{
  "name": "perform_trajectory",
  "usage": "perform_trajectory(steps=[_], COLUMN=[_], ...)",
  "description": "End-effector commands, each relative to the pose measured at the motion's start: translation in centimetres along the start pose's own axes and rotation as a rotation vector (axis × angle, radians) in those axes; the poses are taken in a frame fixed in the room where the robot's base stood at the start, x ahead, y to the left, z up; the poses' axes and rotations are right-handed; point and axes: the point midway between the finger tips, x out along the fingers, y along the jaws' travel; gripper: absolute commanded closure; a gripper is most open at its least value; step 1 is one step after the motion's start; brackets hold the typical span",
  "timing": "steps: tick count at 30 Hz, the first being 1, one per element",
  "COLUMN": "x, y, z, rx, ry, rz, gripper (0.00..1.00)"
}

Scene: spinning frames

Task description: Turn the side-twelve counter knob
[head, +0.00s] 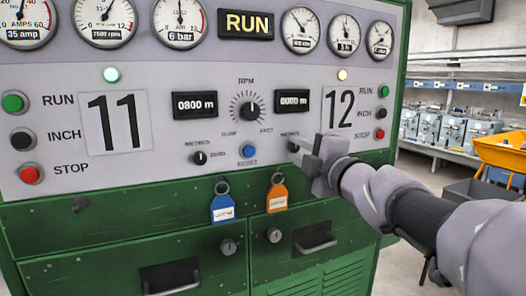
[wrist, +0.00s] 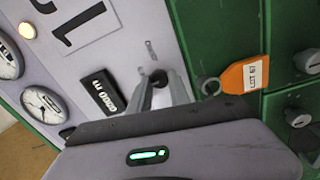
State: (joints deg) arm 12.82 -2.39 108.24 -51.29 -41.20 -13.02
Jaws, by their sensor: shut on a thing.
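The side-twelve counter knob (head: 293,146) is a small dark knob under the right-hand METRES label on the grey panel. In the wrist view the knob (wrist: 158,78) shows between my fingertips. My gripper (head: 300,147) reaches in from the right and is shut on the knob, with the fingers on either side of it; it also shows in the wrist view (wrist: 161,92). The side-twelve counter (head: 293,101) sits above the knob; its digits are too small to read surely. The number 12 plate (head: 340,108) is to its right.
The side-eleven counter (head: 195,105) reads 0800 m, with its own knob (head: 199,158) below. A blue button (head: 248,151) and an RPM dial (head: 252,110) lie left of my gripper. Blue (head: 222,208) and orange (head: 277,198) tags hang just below. Red STOP button (head: 380,134) is near my wrist.

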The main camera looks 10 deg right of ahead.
Motion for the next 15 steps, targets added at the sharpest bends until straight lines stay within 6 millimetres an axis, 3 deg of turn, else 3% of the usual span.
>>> perform_trajectory(steps=[9, 10, 13, 15], x=[-0.01, -0.01, -0.01, 0.00], y=[0.09, 0.09, 0.08, 0.06], z=[-0.01, -0.01, -0.02, -0.01], rx=[-0.002, -0.002, -0.001, -0.001], ry=[0.000, 0.000, 0.000, 0.000], rz=[0.001, 0.001, 0.001, 0.001], gripper=[1.00, 0.75, 0.55, 0.55])
